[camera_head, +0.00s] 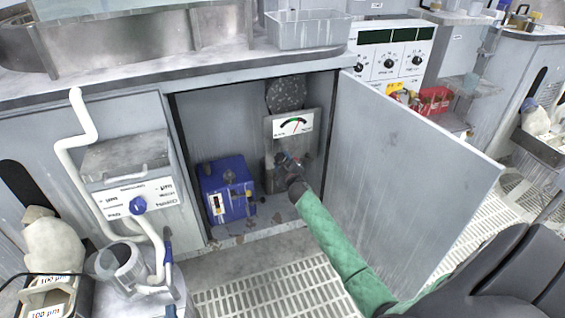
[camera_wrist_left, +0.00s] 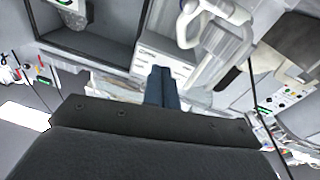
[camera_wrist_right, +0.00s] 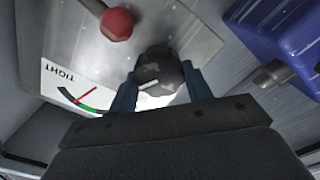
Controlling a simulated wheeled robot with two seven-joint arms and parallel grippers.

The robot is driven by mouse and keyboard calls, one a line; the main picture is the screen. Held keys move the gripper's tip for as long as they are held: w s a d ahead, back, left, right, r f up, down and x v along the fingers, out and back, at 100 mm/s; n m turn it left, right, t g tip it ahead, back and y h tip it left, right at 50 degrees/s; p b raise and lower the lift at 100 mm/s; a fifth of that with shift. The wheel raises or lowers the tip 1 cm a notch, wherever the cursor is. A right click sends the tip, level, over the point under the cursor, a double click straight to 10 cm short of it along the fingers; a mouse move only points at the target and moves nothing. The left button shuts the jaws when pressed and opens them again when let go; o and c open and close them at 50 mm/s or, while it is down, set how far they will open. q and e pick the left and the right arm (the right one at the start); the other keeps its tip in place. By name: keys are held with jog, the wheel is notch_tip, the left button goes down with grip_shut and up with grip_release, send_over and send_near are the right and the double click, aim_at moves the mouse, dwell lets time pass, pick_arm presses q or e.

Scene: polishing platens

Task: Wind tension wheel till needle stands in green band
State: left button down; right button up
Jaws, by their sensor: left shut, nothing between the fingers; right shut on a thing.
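The tension wheel (camera_wrist_right: 160,70) is a dark ribbed knob with a white mark, on a grey metal plate inside the open cabinet. My right gripper (camera_wrist_right: 160,82) is shut on it, one finger on each side. In the head view my right gripper (camera_head: 287,168) reaches into the cabinet and mostly hides the wheel. The white gauge (camera_head: 293,125) sits above it. In the right wrist view the gauge (camera_wrist_right: 62,80) shows a red needle with its tip near the border of the green band and the dark arc on the TIGHT side. My left gripper (camera_wrist_left: 163,82) is shut and empty.
A blue box (camera_head: 228,190) stands left of the wheel in the cabinet. The open cabinet door (camera_head: 410,180) stands right of my right arm. A red knob (camera_wrist_right: 117,23) is on the same plate. A grey unit with a blue knob (camera_head: 138,205) is at the left.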

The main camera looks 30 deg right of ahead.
jog(key=o, duration=1)
jog(key=shift+c, duration=0.2)
jog(key=shift+s, duration=0.1)
jog(key=shift+s+a, duration=0.15)
jog(key=shift+s, duration=0.1)
pick_arm(q)
notch_tip(320, 180, down, 9)
jog(key=s+g, duration=0.2)
jog(key=shift+s+r+g+y+p, duration=0.2)
jog(key=shift+g+y+p, duration=0.15)
jog(key=shift+g+y, duration=0.05)
pick_arm(e)
jog(key=v, duration=0.7)
